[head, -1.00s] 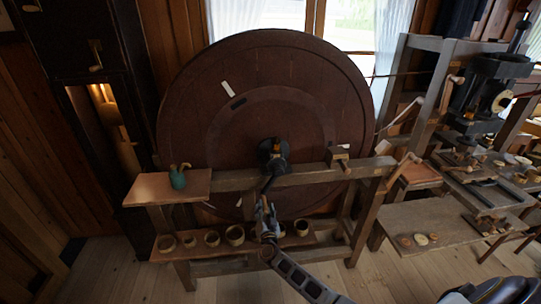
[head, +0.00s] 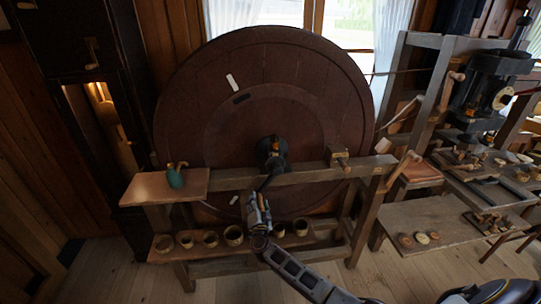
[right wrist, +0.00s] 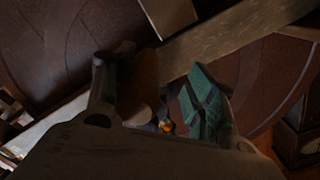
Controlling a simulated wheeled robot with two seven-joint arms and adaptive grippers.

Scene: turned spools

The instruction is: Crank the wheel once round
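The wheel (head: 205,120) is a large dark brown disc standing upright behind a wooden bench frame. White and black marks show on its face. Its dark hub (head: 272,150) sits at the middle, and a dark crank arm (head: 265,183) reaches down from it in front of the beam. My right gripper (head: 258,203) is at the lower end of the crank. In the right wrist view a brown rounded handle (right wrist: 138,82) lies between the green-padded fingers, which appear closed around it. The fingertips are partly in shadow. My left gripper is not in view.
The bench beam (head: 315,174) crosses in front of the wheel. A green pot (head: 175,179) stands on the left bench top. Several small cups, one of them a wooden cup (head: 233,236), stand on the low shelf near my arm. A workbench (head: 440,222) stands at right.

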